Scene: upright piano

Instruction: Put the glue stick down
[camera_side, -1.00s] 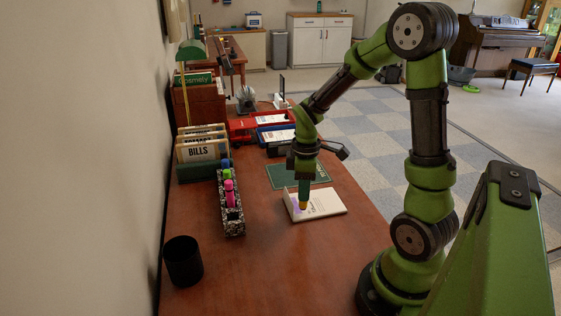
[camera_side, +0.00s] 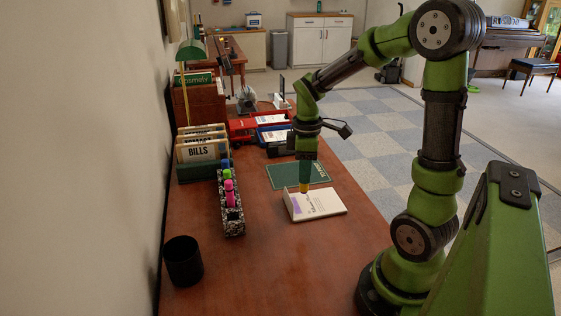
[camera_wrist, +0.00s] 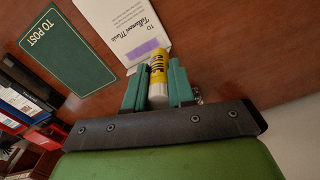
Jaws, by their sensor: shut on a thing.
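My gripper (camera_side: 305,172) is shut on a glue stick, pointing down above the desk. The yellow glue stick (camera_wrist: 158,70) with a white lower part sits between the two teal fingers in the wrist view; its yellow end (camera_side: 304,188) shows below the fingers in the side view. Its tip is over the far left part of a white envelope (camera_side: 322,207) and looks just above it. The envelope, with printed address, also shows in the wrist view (camera_wrist: 120,22). A purple glue patch (camera_wrist: 142,49) lies on it.
A green "TO POST" mat (camera_side: 285,177) lies behind the envelope. A speckled holder (camera_side: 234,219) with colored markers stands left, and a black cup (camera_side: 183,261) front left. Red and blue trays (camera_side: 275,135) and a bills file (camera_side: 203,157) stand further back. The front desk is clear.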

